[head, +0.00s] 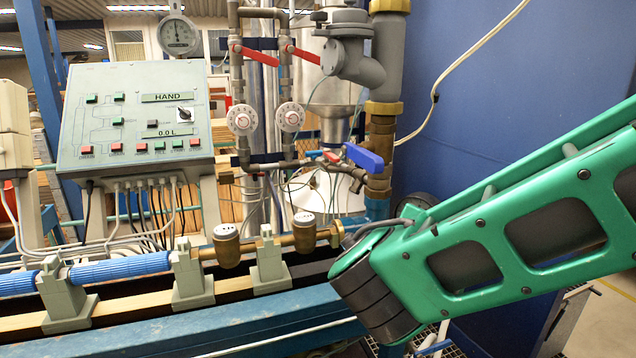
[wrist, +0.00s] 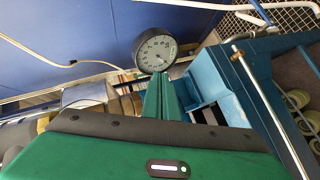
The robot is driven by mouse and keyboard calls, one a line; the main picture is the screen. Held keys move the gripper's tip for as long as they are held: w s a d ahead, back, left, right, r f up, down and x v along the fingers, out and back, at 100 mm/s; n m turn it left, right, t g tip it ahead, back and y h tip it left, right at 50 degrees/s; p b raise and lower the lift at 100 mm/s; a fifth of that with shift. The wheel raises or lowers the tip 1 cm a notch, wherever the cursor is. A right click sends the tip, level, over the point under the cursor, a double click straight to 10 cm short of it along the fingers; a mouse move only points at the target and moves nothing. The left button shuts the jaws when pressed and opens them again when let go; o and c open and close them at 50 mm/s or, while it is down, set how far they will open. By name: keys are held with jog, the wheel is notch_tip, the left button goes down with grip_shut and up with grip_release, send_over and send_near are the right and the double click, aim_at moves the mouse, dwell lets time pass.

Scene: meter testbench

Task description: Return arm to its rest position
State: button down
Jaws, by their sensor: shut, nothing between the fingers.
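My green arm (head: 530,225) reaches in from the right edge in the head view and slopes down to a dark rounded joint (head: 375,295) beside the bench's right end. My gripper does not show in the head view; it is hidden behind or below the arm. In the wrist view my gripper (wrist: 163,80) shows as two green fingers pressed together, shut and empty. A round dial gauge (wrist: 155,50) appears just beyond the fingertips; I cannot tell whether they touch it.
A control panel (head: 135,118) marked HAND stands at the left. Two brass meters (head: 227,245) (head: 304,232) sit in line on the blue bench (head: 200,333). A blue-handled valve (head: 362,157) and vertical pipes stand behind. A blue wall (head: 500,90) fills the back right.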

jog(key=s+d+f+m+g, duration=0.4)
jog(key=s+d, duration=0.1)
jog(key=d, duration=0.5)
jog(key=s+d+f+m+g, duration=0.4)
jog(key=s+d+f+m, duration=0.1)
jog(key=d, duration=0.4)
jog(key=s+d+m+g+y, duration=0.1)
jog(key=s+m+g+y, duration=0.1)
jog(key=s, duration=0.7)
jog(key=s+d+m+g+y, duration=0.1)
jog(key=s+m, duration=0.4)
jog(key=s, duration=0.5)
jog(key=f+g+y, duration=0.1)
jog(key=y, duration=0.1)
jog(key=shift+d+y, duration=0.35)
jog(key=shift+y, duration=0.05)
jog(key=shift+w+f, duration=0.2)
jog(key=shift+w, duration=0.4)
